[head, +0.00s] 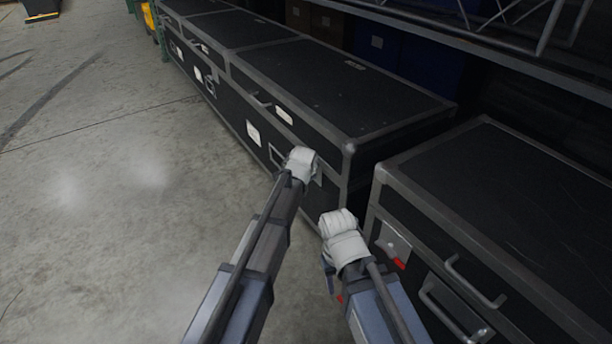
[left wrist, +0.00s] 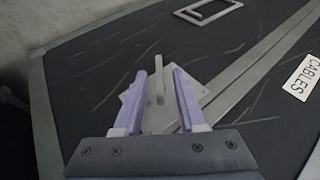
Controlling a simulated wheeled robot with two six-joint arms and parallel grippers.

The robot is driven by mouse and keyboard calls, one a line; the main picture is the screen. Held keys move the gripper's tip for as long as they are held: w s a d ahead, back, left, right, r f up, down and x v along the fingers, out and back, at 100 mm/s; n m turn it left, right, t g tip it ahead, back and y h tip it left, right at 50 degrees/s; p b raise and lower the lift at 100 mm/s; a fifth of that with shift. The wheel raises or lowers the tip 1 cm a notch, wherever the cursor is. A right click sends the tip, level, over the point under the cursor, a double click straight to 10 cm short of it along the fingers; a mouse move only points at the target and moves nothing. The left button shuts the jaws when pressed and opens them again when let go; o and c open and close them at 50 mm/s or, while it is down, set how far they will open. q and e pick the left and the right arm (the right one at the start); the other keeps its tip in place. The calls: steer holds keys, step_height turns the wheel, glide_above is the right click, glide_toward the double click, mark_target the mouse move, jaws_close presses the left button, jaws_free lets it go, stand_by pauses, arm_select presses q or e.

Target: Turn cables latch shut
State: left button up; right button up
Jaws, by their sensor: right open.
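The cables latch (left wrist: 157,82) is a grey lever on a pale diamond-shaped plate, on a black case face (left wrist: 100,75) beside a white CABLES label (left wrist: 304,77). My left gripper (left wrist: 163,75) has its two purple fingers apart, one on each side of the lever. The lever stands nearer the left finger; I cannot tell whether they touch. In the head view my left gripper (head: 317,172) is at the front of the long black case (head: 340,90), and the arm hides the latch. My right gripper (head: 329,275) is open, low beside the nearer case, and partly hidden by its white wrist.
The nearer black case (head: 500,190) has a latch with a red tab (head: 398,263) and metal handles (head: 475,282). A narrow gap separates the two cases. A shelf rack (head: 490,50) stands behind. The concrete floor (head: 110,210) at left is clear.

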arm_select(q)
jaws_close()
stand_by(0.3)
steer(key=shift+f, duration=0.15)
steer(key=t+b, duration=0.1)
steer(key=b, duration=0.1)
steer(key=t+y+b, duration=0.1)
steer(key=t+b, duration=0.1)
steer(key=b, duration=0.1)
steer(key=m+t+y+b, duration=0.1)
steer(key=b, duration=0.1)
steer(key=shift+s+d+f+b, duration=0.1)
steer(key=shift+s+f+b, duration=0.1)
steer(key=shift+f+b, duration=0.15)
steer(key=shift+r+t+y, duration=0.25)
steer(key=shift+t+y, duration=0.05)
steer(key=shift+t, duration=0.1)
